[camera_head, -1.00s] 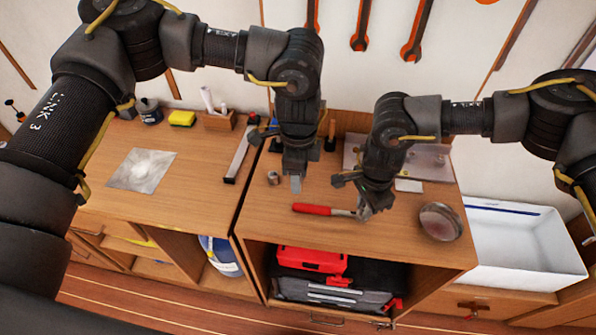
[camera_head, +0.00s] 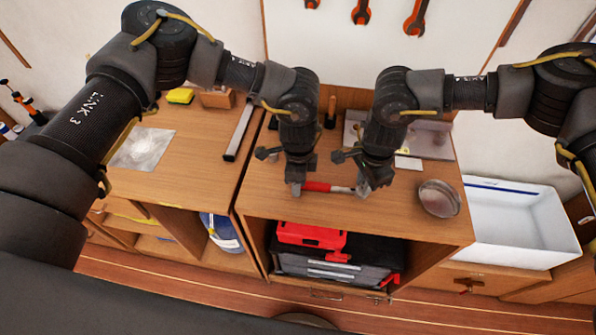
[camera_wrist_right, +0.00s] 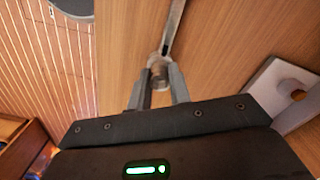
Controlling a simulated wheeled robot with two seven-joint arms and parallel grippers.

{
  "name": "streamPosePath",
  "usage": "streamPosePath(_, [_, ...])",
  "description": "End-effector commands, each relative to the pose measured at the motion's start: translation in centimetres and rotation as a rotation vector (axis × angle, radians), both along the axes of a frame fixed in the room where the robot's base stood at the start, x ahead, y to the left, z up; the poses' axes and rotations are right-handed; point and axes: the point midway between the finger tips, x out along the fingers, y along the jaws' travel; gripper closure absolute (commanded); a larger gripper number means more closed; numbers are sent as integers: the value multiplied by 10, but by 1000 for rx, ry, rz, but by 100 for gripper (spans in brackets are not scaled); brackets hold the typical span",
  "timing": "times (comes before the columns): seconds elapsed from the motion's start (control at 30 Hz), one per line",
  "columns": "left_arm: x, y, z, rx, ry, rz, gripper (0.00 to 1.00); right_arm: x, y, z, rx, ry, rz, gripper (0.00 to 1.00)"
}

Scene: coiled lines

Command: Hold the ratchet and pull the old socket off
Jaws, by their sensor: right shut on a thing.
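The ratchet lies on the wooden bench top, its red handle (camera_head: 320,186) to the left and its metal shaft (camera_head: 344,190) running right. My right gripper (camera_head: 364,190) is at the ratchet's head end. In the right wrist view its two fingers close on the old socket (camera_wrist_right: 160,72), a short grey cylinder at the ratchet head, with the shaft (camera_wrist_right: 174,30) leading away. My left gripper (camera_head: 296,188) is low at the left end of the red handle. Whether its fingers are closed on the handle is not clear.
A round metal dish (camera_head: 439,198) stands right of the ratchet, and a white bin (camera_head: 520,225) is farther right. A metal plate fixture (camera_head: 430,140) is behind my right arm. A red and grey toolbox (camera_head: 345,265) sits in the shelf below. The bench front edge is close.

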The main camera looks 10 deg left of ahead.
Motion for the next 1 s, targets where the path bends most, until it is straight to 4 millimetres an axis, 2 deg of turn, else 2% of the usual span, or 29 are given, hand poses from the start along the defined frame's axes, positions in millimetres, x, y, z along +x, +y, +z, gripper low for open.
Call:
streamPosePath(0.27, [0,0,-2,0,0,0,52,0,1,-1,2,1,1,100])
streamPosePath(0.63, [0,0,-1,0,0,0,99,-1,1,-1,2,1,1,100])
streamPosePath(1.0, [1,0,-1,0,-1,0,100,-1,1,-1,1,2,1,100])
